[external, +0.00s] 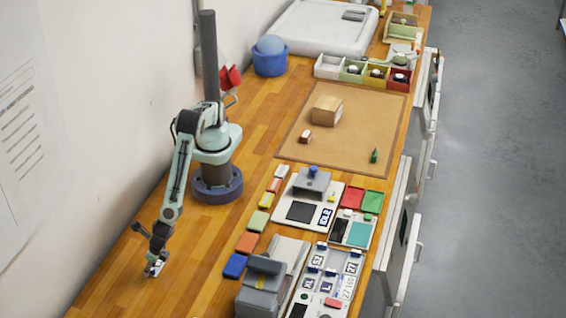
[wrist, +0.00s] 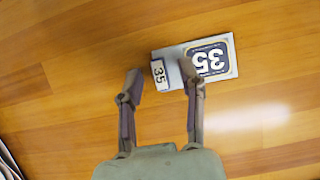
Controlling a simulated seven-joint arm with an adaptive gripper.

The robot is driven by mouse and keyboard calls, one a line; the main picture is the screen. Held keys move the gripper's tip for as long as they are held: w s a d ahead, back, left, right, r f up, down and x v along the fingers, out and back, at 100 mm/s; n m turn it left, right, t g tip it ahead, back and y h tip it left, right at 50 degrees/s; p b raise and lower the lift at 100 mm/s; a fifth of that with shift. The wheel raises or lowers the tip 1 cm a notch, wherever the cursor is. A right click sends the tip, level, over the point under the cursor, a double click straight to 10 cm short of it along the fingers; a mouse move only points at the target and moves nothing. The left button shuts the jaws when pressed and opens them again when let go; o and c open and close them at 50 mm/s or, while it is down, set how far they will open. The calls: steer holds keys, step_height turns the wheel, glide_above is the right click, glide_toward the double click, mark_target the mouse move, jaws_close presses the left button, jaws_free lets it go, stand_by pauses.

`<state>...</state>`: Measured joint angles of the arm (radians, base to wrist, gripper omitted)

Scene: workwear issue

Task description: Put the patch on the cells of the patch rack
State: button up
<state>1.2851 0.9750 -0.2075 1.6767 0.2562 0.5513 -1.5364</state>
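A flat pale patch with a dark panel reading 35 (wrist: 212,60) lies on the wooden bench in the wrist view. A small upright-looking block also marked 35 (wrist: 158,75) sits at its left end, between my fingers. My gripper (wrist: 162,76) is open, with a gap on both sides of the block; the right finger overlaps the patch in the picture. In the external view my gripper (external: 155,265) is low over the bench at lower left and mostly hides the patch. A grey panel with numbered tags and blue knobs, seemingly the patch rack (external: 318,296), is at lower centre.
A grey stepped block (external: 262,285) stands left of the numbered panel. A row of coloured pieces, including a blue one (external: 235,265), lies between it and my arm. A press-like device (external: 308,185) and a brown mat (external: 290,150) are farther back. Bench around my gripper is clear.

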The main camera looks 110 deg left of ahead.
steer(key=v, duration=1.2)
steer(key=shift+r, duration=0.2)
steer(key=w+a+r+t, duration=0.1)
steer(key=w+a+r, duration=0.3)
steer(key=w+a, duration=0.35)
steer(key=w+a+r+t, duration=0.2)
steer(key=w+a+r, duration=0.2)
steer(key=w+a, duration=0.3)
steer(key=w+a+r, duration=0.1)
steer(key=a+r, duration=0.1)
steer(key=a, duration=0.8)
steer(key=w+a+r+n+t, duration=0.1)
steer(key=w+a+r, duration=0.1)
steer(key=a, duration=0.8)
steer(key=shift+a+r+t+y, duration=0.3)
steer(key=shift+r, duration=0.15)
steer(key=shift+o, duration=0.5)
steer(key=s+a, duration=0.5)
steer(key=a, duration=0.2)
steer(key=shift+s+f, duration=0.15)
steer(key=shift+s, duration=0.25)
steer(key=shift+s+a, duration=0.25)
